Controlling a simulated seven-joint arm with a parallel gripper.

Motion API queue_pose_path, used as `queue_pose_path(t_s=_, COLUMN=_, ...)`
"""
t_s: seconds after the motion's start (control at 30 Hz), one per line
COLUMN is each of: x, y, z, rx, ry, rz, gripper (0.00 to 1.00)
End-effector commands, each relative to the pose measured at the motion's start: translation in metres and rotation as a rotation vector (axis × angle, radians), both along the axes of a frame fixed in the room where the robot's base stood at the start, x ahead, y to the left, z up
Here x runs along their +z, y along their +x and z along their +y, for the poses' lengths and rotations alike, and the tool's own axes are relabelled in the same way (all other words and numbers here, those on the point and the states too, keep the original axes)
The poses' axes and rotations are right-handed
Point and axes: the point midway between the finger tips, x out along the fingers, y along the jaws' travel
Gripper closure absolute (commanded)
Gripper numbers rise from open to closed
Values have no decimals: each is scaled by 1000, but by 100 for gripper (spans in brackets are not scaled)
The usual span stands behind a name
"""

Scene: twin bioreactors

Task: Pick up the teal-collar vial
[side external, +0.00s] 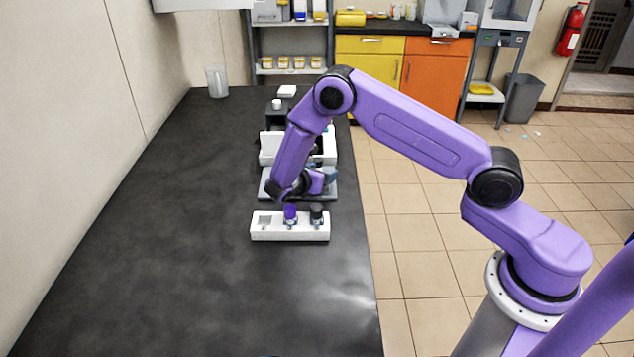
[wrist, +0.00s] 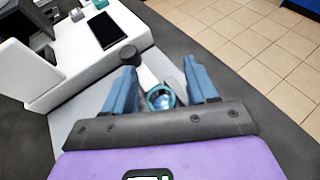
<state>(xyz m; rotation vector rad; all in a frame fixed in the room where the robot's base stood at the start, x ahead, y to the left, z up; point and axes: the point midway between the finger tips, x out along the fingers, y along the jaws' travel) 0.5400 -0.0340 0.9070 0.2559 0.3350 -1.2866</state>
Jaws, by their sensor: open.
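The teal-collar vial (wrist: 161,97) shows in the wrist view as a round top with a teal-blue ring, between the two blue fingers of my gripper (wrist: 164,74). The fingers are apart, one on each side of it, with visible gaps. I cannot tell how far below the fingers it is. In the side view my gripper (side external: 332,175) is low over a grey plate (side external: 271,184), behind the white rack. I cannot make out the teal-collar vial there.
The white rack (side external: 262,234) holds a purple-topped item (side external: 290,212) and a dark-topped one (side external: 316,213). White equipment (wrist: 112,53) with a dark screen (wrist: 110,31) stands beyond my gripper. The dark bench (side external: 165,240) is clear on the left.

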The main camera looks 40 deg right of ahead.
Motion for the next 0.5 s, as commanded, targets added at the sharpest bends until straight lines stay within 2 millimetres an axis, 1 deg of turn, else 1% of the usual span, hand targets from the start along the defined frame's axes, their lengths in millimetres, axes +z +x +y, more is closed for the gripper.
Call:
queue_pose_path(t_s=0.07, x=0, y=0, z=0, rx=0, ry=0, rz=0, gripper=43)
queue_pose_path(t_s=0.1, x=0, y=0, z=0, rx=0, ry=0, rz=0, gripper=56)
queue_pose_path(t_s=0.17, x=0, y=0, z=0, rx=0, ry=0, rz=0, gripper=75)
queue_pose_path(t_s=0.2, x=0, y=0, z=0, rx=0, ry=0, rz=0, gripper=88)
queue_pose_path(t_s=0.23, x=0, y=0, z=0, rx=0, ry=0, rz=0, gripper=98)
queue_pose_path(t_s=0.5, x=0, y=0, z=0, rx=0, ry=0, rz=0, gripper=98)
